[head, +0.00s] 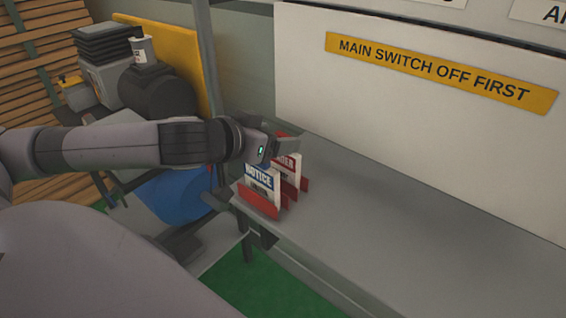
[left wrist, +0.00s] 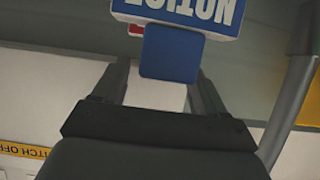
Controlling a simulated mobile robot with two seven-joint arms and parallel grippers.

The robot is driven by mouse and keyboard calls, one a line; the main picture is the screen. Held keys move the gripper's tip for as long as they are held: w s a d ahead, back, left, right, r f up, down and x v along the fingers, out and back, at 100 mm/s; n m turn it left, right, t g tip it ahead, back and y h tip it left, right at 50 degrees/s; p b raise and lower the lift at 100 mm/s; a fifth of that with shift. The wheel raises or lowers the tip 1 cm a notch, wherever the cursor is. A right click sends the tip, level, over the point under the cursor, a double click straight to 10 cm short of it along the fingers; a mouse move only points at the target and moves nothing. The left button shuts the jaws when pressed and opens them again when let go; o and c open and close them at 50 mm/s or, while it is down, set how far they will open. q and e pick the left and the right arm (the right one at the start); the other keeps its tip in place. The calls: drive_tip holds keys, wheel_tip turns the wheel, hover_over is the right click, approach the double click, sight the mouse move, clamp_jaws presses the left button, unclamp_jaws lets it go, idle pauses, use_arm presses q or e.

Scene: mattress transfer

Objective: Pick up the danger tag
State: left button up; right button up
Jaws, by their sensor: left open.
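A tag with a red header (head: 289,164) stands in a red rack at the near left corner of the grey shelf. Only letters ending in "ER" show, so I cannot tell whether it reads DANGER. A white tag with a blue NOTICE header (head: 259,181) stands in front of it. My left gripper (head: 283,150) is open beside and above the tags, partly covering the rear one. I cannot tell whether it touches either. My right gripper is out of view.
The red rack (head: 258,201) sits near the shelf's left edge. The grey shelf (head: 400,240) is clear to the right. A white panel with a yellow "MAIN SWITCH OFF FIRST" label (head: 440,72) rises behind. A grey post (head: 208,60) and machinery (head: 155,92) stand left.

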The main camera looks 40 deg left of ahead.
use_arm(q)
drive_tip(key=shift+x, duration=0.9)
clamp_jaws()
